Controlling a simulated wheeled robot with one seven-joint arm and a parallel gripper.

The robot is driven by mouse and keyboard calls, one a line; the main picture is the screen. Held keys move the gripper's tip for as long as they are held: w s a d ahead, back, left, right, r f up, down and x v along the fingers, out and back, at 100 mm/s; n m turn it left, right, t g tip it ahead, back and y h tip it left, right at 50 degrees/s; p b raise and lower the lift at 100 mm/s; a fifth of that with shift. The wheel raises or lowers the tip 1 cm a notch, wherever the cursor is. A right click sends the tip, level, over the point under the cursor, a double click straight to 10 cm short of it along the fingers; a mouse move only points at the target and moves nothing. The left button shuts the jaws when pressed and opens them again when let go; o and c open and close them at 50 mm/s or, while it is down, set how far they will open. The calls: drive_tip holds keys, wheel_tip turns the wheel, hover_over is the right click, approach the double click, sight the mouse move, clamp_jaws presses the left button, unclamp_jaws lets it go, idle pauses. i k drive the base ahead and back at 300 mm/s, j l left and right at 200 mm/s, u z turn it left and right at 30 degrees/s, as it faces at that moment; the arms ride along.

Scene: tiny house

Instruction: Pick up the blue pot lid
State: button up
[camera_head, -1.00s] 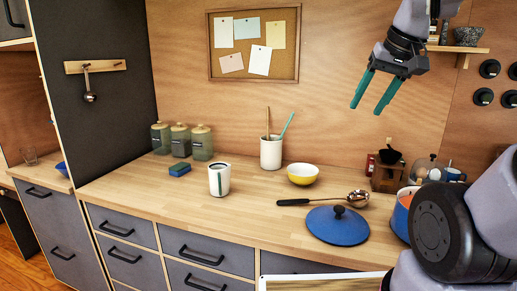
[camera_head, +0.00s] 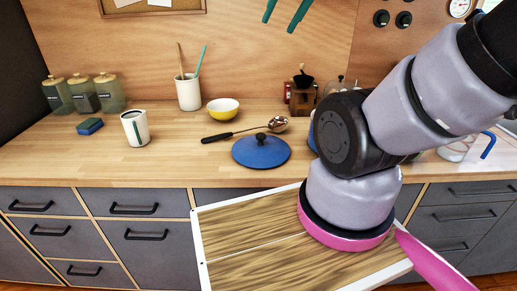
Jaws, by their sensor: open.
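The blue pot lid (camera_head: 262,153) lies flat on the wooden counter near its front edge, with its dark knob on top. My gripper (camera_head: 284,14) shows only as two green fingers at the top edge of the view. The fingers are apart and empty, high above the counter and well above the lid. The rest of my gripper is out of the picture.
A ladle (camera_head: 245,130) lies just behind the lid. A yellow bowl (camera_head: 223,109), a utensil crock (camera_head: 188,92) and a white mug (camera_head: 135,128) stand to the left. A coffee grinder (camera_head: 302,97) stands behind right. My arm hides the counter right of the lid.

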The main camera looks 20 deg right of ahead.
sight(260, 150)
drive_tip(key=z, duration=1)
drive_tip(key=k+j+u, duration=0.1)
drive_tip(key=j, duration=0.45)
drive_tip(key=k+j+u, duration=0.1)
drive_tip(key=j, duration=0.45)
drive_tip(key=k+j+u, duration=0.15)
drive_tip(key=j, duration=0.4)
